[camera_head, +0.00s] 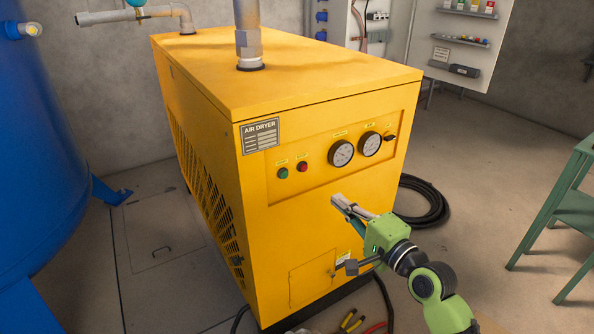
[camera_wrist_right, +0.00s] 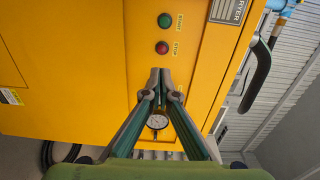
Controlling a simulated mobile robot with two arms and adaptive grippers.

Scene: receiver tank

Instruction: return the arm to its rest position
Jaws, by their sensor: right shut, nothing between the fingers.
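My right gripper (camera_head: 338,203) is in front of the yellow air dryer (camera_head: 330,100), below its two round gauges. Its fingers point up and left toward the front panel, and its green body and arm come in from the lower right. In the right wrist view the fingertips (camera_wrist_right: 160,76) meet, shut with nothing between them. The green start button (camera_wrist_right: 165,20) and the red stop button (camera_wrist_right: 162,47) lie beyond the tips there. In the head view the green button (camera_head: 283,174) and red button (camera_head: 303,167) are up and left of the gripper. My left gripper is not in view.
A blue tank (camera_head: 40,150) stands at the left. A green metal stand (camera_head: 570,205) is at the right. A coiled black hose (camera_head: 425,200) and pliers-like handles (camera_head: 350,321) lie on the floor. Bare floor (camera_head: 480,150) shows between dryer and stand.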

